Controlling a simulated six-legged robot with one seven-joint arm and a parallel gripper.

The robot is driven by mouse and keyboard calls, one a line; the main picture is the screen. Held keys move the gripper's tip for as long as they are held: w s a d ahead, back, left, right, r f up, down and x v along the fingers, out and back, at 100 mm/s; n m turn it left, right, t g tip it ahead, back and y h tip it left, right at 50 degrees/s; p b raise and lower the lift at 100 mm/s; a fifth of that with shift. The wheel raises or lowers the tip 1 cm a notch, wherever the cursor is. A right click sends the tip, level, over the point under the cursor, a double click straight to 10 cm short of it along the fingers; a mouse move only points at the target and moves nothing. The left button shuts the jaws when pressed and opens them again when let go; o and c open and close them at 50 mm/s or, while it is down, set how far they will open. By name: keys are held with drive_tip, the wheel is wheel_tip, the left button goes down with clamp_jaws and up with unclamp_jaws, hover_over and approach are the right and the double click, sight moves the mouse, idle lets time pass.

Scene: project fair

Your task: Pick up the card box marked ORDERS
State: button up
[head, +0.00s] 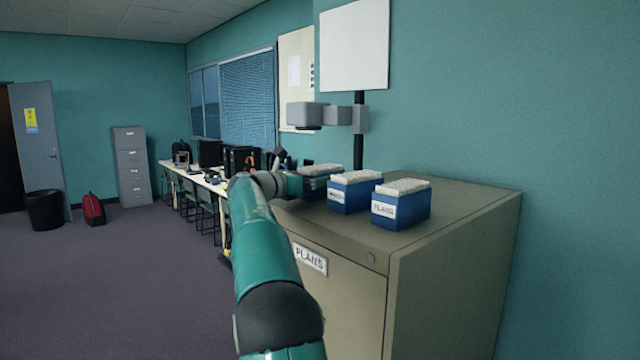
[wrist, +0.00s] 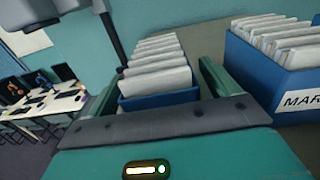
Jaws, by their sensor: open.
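Three blue card boxes filled with white cards stand in a row on a beige cabinet. The left box (head: 322,187) is partly hidden behind my gripper (head: 293,184), and I cannot see its label. In the wrist view this box (wrist: 160,99) shows between the two green fingers of my open gripper (wrist: 160,80). One finger is on each side of it, and I cannot tell if either touches. The middle box (head: 348,198) has a small label; in the wrist view it (wrist: 275,85) reads "MAR", cut off by the frame. The right box (head: 402,211) reads PLANS.
The cabinet (head: 455,215) has a PLANS plate on its front. A post with a grey arm and a white panel (head: 355,45) stands behind the boxes. A long table (head: 198,178) with computers runs along the wall to the left.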

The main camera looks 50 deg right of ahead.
drive_tip(key=shift+d, duration=0.2)
drive_tip(key=c, duration=1.3)
drive_tip(key=shift+r, duration=0.2)
